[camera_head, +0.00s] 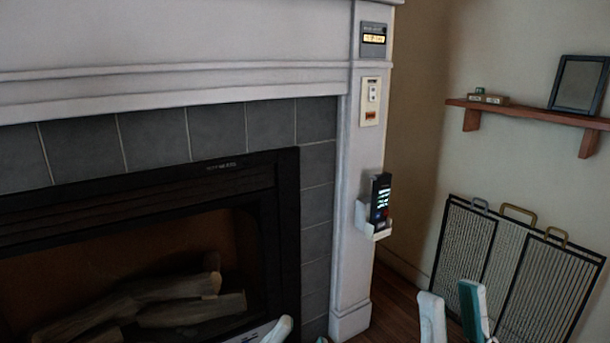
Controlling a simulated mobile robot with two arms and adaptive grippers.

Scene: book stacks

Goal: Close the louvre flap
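A black fireplace insert (288,225) is set into the grey-tiled surround at the left. Dark horizontal louvre slats (140,207) run along its top, above the firebox opening. I cannot tell whether this louvred strip is the flap or how it stands; the insert's lower part is cut off by the bottom edge. My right gripper (450,290) is at the bottom right, empty, its white and teal fingers apart, well away from the insert. My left gripper (303,332) barely shows at the bottom edge, in front of the insert's right side, with its white and teal tips apart.
A dark remote (380,198) sits in a white holder on the white pillar (352,260), below a switch plate (370,101) and a small display (373,39). A mesh fire screen (480,240) leans on the right wall under a wooden shelf (530,113). Logs (175,284) lie inside the firebox.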

